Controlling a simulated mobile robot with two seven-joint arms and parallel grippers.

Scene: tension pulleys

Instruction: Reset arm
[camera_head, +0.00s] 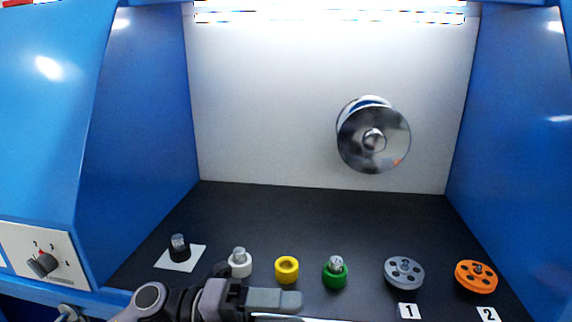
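My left gripper (296,309) reaches in from the bottom left, in front of the bench's front edge. Its grey upper finger points right; the other finger is mostly cut off by the frame's bottom, so its opening cannot be judged. It appears to hold none of the parts. My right gripper is not in view. A grey pulley (404,272) lies by label 1, and an orange pulley (476,276) by label 2. A large shiny disc (373,139) is mounted on the back wall.
A black knob-like part (179,248) stands on a white square, beside white (240,263), yellow (287,269) and green (335,273) collars along the front. Blue walls enclose both sides. A selector dial (42,264) is on the left panel. The black floor behind is clear.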

